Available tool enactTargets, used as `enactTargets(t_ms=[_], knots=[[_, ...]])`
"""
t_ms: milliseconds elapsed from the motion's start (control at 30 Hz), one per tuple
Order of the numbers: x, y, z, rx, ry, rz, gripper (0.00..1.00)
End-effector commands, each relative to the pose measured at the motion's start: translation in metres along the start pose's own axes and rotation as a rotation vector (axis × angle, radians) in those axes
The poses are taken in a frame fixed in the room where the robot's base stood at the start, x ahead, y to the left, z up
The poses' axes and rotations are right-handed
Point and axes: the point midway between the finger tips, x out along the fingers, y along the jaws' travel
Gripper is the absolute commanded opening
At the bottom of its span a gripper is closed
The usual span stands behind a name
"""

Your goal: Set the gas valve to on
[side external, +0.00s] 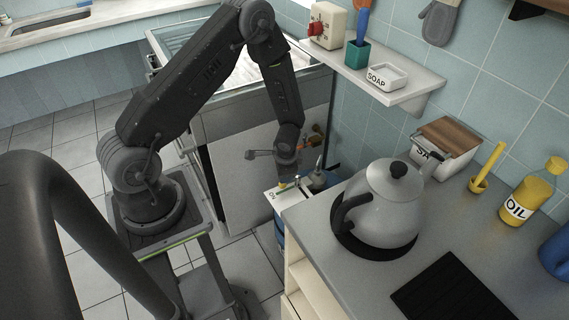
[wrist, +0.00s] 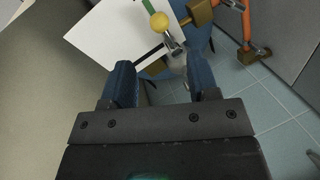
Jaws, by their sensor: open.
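The gas valve is partly in view. In the wrist view a yellow ball knob (wrist: 159,20) sits on a short metal stem at the edge of a white plate (wrist: 105,38). The plate carries green and black marks. In the side external view the white plate (side external: 283,202) has dark lettering, seemingly ON, with a small yellow spot near its top edge. My gripper (wrist: 162,82) is open and empty, its two blue fingers apart. The knob lies beyond the fingertips, not between them. In the side external view my gripper (side external: 287,168) is just above the plate.
An orange pipe with brass fittings (wrist: 246,28) runs beside the valve. A counter with a grey kettle (side external: 382,205) stands close on the right. A shelf (side external: 405,92) holds a soap dish and a green cup. Tiled floor (wrist: 282,150) lies below.

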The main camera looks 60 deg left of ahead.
Motion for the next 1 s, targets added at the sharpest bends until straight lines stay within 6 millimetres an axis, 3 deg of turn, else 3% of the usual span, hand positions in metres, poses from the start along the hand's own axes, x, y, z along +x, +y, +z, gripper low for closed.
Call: enactTargets(t_ms=[100,233,767,867,1000], knots=[[-0.021,0.000,-0.001,0.000,0.002,-0.002,0.55],[-0.035,0.000,0.000,0.000,0.001,-0.001,0.55],[-0.047,-0.002,-0.002,-0.005,0.004,-0.005,0.55],[-0.067,-0.007,-0.007,-0.028,0.018,-0.024,0.55],[-0.123,-0.017,-0.014,-0.092,0.055,-0.063,0.55]])
